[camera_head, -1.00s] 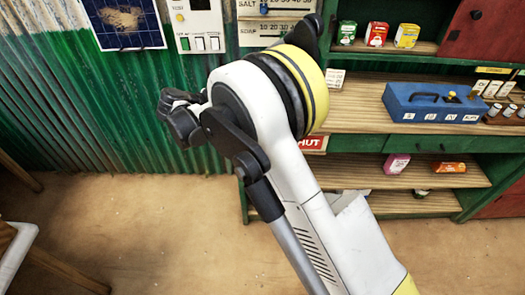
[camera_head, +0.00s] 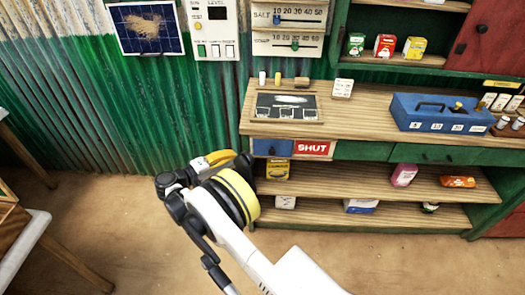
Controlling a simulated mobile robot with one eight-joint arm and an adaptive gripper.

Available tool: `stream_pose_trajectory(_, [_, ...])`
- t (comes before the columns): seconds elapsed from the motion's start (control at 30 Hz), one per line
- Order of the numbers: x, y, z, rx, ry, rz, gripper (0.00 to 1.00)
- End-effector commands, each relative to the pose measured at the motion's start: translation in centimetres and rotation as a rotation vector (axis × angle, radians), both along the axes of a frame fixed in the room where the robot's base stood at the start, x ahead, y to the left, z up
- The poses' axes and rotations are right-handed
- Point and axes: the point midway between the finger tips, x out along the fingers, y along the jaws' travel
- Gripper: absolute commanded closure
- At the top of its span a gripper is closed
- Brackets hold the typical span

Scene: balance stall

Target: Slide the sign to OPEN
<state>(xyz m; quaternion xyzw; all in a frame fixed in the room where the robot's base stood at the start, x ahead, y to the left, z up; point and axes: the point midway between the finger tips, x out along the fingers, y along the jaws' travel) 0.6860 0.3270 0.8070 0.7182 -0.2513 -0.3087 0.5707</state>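The sign on the counter's front edge shows a red panel reading SHUT (camera_head: 312,148). A blue panel (camera_head: 272,148) sits directly to its left, and no OPEN lettering can be read. My arm reaches up from the bottom of the picture, with its yellow-banded joint below and left of the sign. My gripper's fingers cannot be made out clearly; the dark parts at the arm's far end lie left of the shelves, apart from the sign. Whether the gripper is open or shut does not show.
The wooden counter (camera_head: 365,108) holds a slate board (camera_head: 287,107), a small price card (camera_head: 342,88) and a blue toolbox (camera_head: 440,113). Shelves below hold boxes, including a yellow one (camera_head: 277,170). Slider panels (camera_head: 289,27) hang on the wall. Floor is clear in front.

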Motion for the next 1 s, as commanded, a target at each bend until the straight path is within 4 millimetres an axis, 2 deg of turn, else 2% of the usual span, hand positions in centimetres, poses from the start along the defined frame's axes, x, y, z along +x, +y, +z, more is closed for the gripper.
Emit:
stream_pose_trajectory(0.17, [0.7, -0.7, -0.2, 0.001, 0.001, -0.001, 1.0])
stream_pose_trajectory(0.27, [1.7, -1.9, -0.6, 0.0, 0.001, -0.003, 1.0])
stream_pose_trajectory(0.63, [7.0, -7.4, -1.9, 0.001, 0.001, -0.002, 1.0])
stream_pose_trajectory(0.8, [6.8, -9.8, -2.4, 0.001, 0.001, -0.001, 1.0])
stream_pose_trajectory(1.0, [6.7, -11.0, -2.5, 0.001, 0.001, -0.001, 1.0])
